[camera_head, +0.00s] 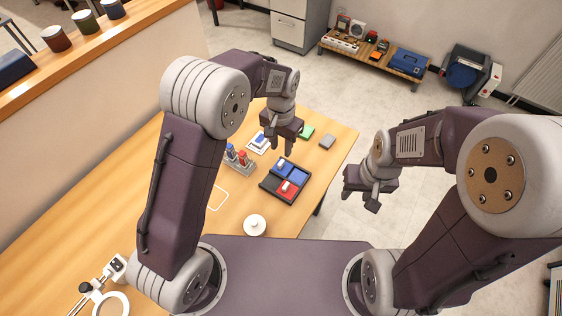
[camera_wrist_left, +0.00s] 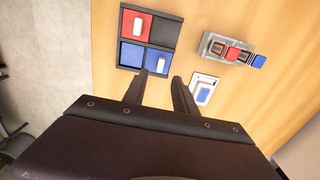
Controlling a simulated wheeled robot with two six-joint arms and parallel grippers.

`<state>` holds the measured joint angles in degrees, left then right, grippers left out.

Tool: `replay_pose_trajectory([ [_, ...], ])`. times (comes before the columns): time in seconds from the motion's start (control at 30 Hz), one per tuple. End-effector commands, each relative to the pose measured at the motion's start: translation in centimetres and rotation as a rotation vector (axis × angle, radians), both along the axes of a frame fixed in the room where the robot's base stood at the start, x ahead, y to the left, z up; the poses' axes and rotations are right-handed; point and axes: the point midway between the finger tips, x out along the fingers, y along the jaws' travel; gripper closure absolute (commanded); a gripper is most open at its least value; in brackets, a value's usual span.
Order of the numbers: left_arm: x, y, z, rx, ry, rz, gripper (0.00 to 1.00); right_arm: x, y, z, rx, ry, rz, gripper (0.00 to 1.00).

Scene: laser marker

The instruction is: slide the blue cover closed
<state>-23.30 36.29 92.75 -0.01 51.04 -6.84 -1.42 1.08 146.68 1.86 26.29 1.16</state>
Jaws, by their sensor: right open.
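A dark tray (camera_head: 271,184) lies on the table with square panels. Two panels are blue, one is red, and one square is dark. A white block sits on one blue panel (camera_wrist_left: 153,61) and another on the red panel (camera_wrist_left: 136,24). I cannot tell whether this blue panel or the blue piece on a small white plate (camera_wrist_left: 203,90) is the cover. My left gripper (camera_head: 282,147) is open and empty. In the left wrist view its fingertips (camera_wrist_left: 160,76) point at the tray's edge near the blue panel's white block. My right gripper (camera_head: 361,195) is open, beyond the table's right edge.
A clear holder (camera_head: 239,161) with red and blue pieces stands left of the tray. Green (camera_head: 307,132) and grey (camera_head: 327,142) blocks lie behind it. A round white object (camera_head: 255,225) is in front. The table's right edge is close.

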Motion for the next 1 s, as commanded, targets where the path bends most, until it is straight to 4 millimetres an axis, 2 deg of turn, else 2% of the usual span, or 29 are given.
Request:
replay_pose_trajectory([
  [0.3, -0.1, 0.1, -6.2, 0.001, 0.004, 0.002, 0.66, 0.0, 0.0, 0.7, 0.000, 0.000, 0.000, 0.59],
  [0.4, 0.0, 0.1, -7.6, 0.001, 0.002, 0.002, 0.66, 0.0, 0.0, 0.8, 0.000, 0.000, 0.000, 0.59],
  [0.53, 0.0, 0.1, -8.4, 0.000, 0.000, 0.002, 0.66, 0.0, 0.0, 0.9, 0.000, 0.000, 0.000, 0.59],
  [0.77, 0.0, 0.1, -8.5, -0.001, -0.001, 0.002, 0.66, 0.0, 0.0, 0.8, 0.000, 0.000, 0.000, 0.59],
  [0.8, 0.0, 0.1, -8.5, -0.001, -0.001, 0.002, 0.78, 0.0, 0.0, 0.8, 0.000, 0.000, 0.000, 0.59],
  [0.9, 0.0, 0.1, -8.5, -0.001, -0.001, 0.002, 1.00, 0.0, 0.0, 0.8, 0.000, 0.000, 0.000, 0.59],
  [1.0, 0.0, 0.1, -8.5, -0.001, -0.001, 0.002, 1.00, 0.0, 0.0, 0.8, 0.000, 0.000, 0.000, 0.59],
])
